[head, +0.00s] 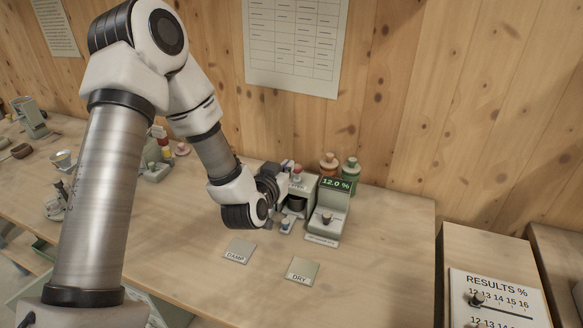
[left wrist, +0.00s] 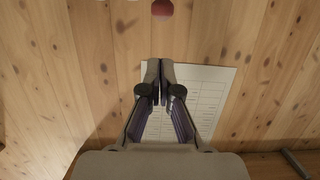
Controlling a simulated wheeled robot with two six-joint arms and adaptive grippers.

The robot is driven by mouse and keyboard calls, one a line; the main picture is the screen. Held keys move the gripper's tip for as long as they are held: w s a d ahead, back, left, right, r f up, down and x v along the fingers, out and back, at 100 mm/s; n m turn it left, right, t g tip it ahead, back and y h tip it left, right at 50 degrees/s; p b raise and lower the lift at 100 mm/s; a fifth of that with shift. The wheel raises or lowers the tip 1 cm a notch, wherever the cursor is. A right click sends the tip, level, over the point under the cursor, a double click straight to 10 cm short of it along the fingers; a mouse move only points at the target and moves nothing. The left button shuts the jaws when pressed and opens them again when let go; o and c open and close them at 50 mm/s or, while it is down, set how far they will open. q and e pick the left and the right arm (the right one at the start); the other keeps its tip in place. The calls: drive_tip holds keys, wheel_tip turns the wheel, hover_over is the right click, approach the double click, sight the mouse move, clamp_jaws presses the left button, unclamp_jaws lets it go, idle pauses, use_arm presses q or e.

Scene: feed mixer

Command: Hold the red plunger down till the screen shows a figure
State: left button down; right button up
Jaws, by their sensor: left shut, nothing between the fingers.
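The screen (head: 336,184) on the grey-green meter (head: 331,212) reads 12.0 %. To its left stands a boxy unit with a dark opening (head: 296,203). A small red top (head: 297,169), which looks like the plunger, shows above that unit. My left gripper (head: 284,176) is beside this unit on its left; the head view does not show clearly whether it touches the red top. In the left wrist view its fingers (left wrist: 160,70) are shut together with nothing between them. A round red thing (left wrist: 162,8) shows beyond the fingertips, at the top edge. My right gripper is not in view.
DAMP (head: 239,251) and DRY (head: 302,271) cards lie on the bench in front. An orange-brown jar (head: 328,163) and a green jar (head: 351,170) stand behind the meter. A RESULTS board (head: 500,300) is at lower right.

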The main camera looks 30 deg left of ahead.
use_arm(q)
drive_tip(key=v, duration=0.3)
drive_tip(key=shift+s, duration=0.2)
drive_tip(key=shift+r, duration=0.1)
